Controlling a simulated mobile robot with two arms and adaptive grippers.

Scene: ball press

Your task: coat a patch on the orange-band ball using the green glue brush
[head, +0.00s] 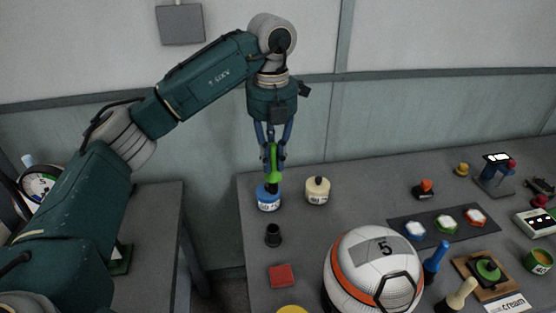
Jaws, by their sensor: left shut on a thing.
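My left gripper (273,152) points straight down and is shut on the green glue brush (274,166). The brush is upright, and its dark lower end is at the top of a blue labelled jar (268,203). I cannot tell whether the tip is inside the jar or just above it. The orange-band ball (345,262) is white with black lines and stands at the table's front, right of the gripper. A grey patch (378,247) marked "5" shows on its upper side. My right gripper is not in view.
A cream jar (317,191) stands close right of the blue jar. A black cup (273,235) and a red block (281,276) are in front. A dark mat (400,221) with several coloured pieces lies behind the ball. A blue-handled tool (436,257) stands beside the ball.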

